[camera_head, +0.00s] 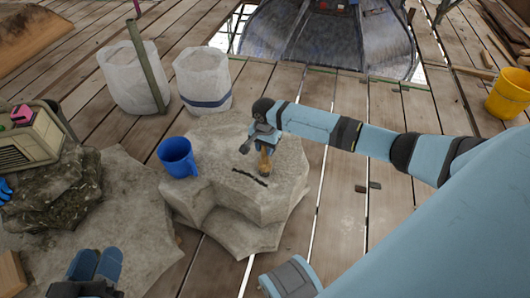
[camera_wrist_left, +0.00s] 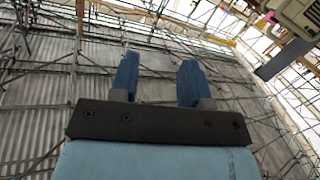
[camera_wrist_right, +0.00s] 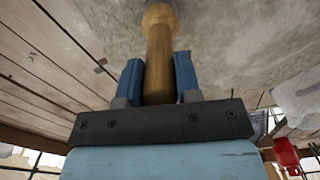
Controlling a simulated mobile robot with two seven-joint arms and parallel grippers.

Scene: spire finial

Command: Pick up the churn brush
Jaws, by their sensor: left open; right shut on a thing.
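The churn brush (camera_head: 264,164) shows a tan wooden handle over the pale stone block (camera_head: 235,212). My right gripper (camera_head: 265,143) is shut on that handle. The brush head is hidden, and I cannot tell whether the brush touches the stone. My left gripper (camera_head: 95,265) is open and empty at the lower left, away from the brush. Its fingers (camera_wrist_left: 160,82) stand apart in the left wrist view.
A blue mug (camera_head: 178,157) stands on the stone, left of the brush. A thin dark strip (camera_head: 250,178) lies beside the brush. Two white sacks (camera_head: 203,78) stand behind. A beige box (camera_head: 28,138) sits on rock at left. A yellow bucket (camera_head: 509,94) stands far right.

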